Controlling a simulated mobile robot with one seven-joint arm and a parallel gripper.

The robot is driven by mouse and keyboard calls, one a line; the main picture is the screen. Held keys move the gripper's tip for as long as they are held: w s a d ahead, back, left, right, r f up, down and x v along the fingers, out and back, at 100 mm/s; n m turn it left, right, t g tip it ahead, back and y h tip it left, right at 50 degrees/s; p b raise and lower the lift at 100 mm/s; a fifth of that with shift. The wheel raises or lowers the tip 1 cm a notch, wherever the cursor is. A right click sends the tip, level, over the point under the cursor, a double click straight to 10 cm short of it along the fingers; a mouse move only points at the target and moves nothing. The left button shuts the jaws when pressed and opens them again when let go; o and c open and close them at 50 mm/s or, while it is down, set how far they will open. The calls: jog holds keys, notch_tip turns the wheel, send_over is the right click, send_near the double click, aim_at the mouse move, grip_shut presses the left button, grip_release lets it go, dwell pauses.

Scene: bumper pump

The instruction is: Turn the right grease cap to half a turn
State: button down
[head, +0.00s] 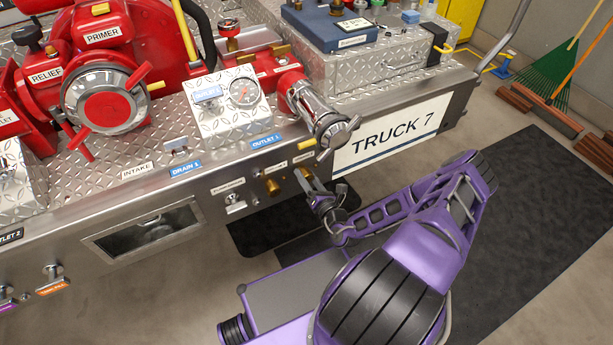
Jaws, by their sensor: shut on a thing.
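Two small brass grease caps are on the front steel panel of the truck in the head view. The left grease cap (272,187) is uncovered. The right grease cap (300,176) is mostly hidden by my gripper (306,182), which reaches in from the lower right and is shut on it. The fingers are small here, and any turn mark on the cap is too small to read. A label (303,158) sits above the right cap.
A chrome outlet (322,118) juts out just above the right cap. A small knob (235,205) is left of the caps. The TRUCK 7 plate (392,134) is to the right. Dark mats lie on the floor below.

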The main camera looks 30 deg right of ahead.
jog(key=m, duration=0.5)
jog(key=m+b, duration=0.1)
jog(key=m, duration=0.3)
jog(key=shift+f+m, duration=0.1)
jog(key=shift+m, duration=0.3)
jog(key=m+b, duration=0.1)
jog(key=m, duration=0.4)
jog(key=m+b, duration=0.1)
jog(key=m, duration=0.3)
jog(key=shift+m, duration=0.5)
jog(key=shift+c, duration=1.4)
grip_release()
